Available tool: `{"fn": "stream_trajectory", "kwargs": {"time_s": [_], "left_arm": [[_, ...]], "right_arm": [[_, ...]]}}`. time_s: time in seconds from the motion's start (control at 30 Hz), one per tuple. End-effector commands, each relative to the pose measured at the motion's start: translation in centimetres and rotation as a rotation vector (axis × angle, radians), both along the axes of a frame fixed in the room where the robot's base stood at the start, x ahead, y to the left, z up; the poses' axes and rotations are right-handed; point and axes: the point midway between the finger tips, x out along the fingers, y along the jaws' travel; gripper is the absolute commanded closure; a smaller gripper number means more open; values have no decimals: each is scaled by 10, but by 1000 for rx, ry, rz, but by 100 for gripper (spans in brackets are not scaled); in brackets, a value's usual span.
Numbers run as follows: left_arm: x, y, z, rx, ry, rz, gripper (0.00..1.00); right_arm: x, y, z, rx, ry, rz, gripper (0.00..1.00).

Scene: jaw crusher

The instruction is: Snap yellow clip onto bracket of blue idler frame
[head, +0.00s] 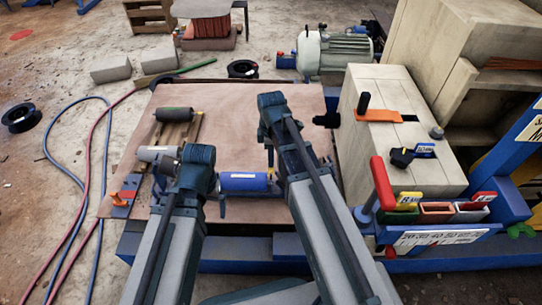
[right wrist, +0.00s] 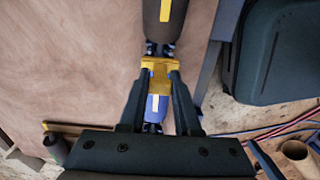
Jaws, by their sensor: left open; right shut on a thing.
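A yellow clip (right wrist: 160,66) is pinched between the fingertips of my right gripper (right wrist: 161,78) in the right wrist view. Under and beyond it lie a blue roller (right wrist: 155,105) with a pale stripe and a dark roller (right wrist: 165,12) with a yellow stripe. A dark bracket joint shows between the rollers, by the clip; I cannot tell if the clip touches it. In the head view the blue roller (head: 243,182) lies on the board, with my right gripper (head: 270,165) close by. My left gripper (head: 196,165) is left of the blue roller, its fingers mostly hidden.
The brown board (head: 235,110) is clear at its back. A dark roller (head: 174,115) rests on a wooden rack at left, with a grey roller (head: 157,153) nearer. A pale wooden block (head: 405,140) bounds the right, with colored bins (head: 436,209) in front. Hoses (head: 85,175) lie left.

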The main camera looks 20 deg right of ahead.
Motion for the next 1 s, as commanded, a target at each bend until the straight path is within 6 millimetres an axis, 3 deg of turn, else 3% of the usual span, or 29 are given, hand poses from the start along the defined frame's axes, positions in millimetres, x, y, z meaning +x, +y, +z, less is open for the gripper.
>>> {"fn": "stream_trajectory", "kwargs": {"time_s": [0.1, 0.33, 1.0], "left_arm": [[0, 0, -17, 0, -1, -2, 0], [0, -1, -33, -3, -1, -5, 0], [0, -1, -35, -4, 0, -7, 0]], "right_arm": [[0, 0, -16, 0, 0, 0, 100], [0, 0, -33, 0, 0, 0, 100], [0, 0, -35, 0, 0, 0, 100]]}}
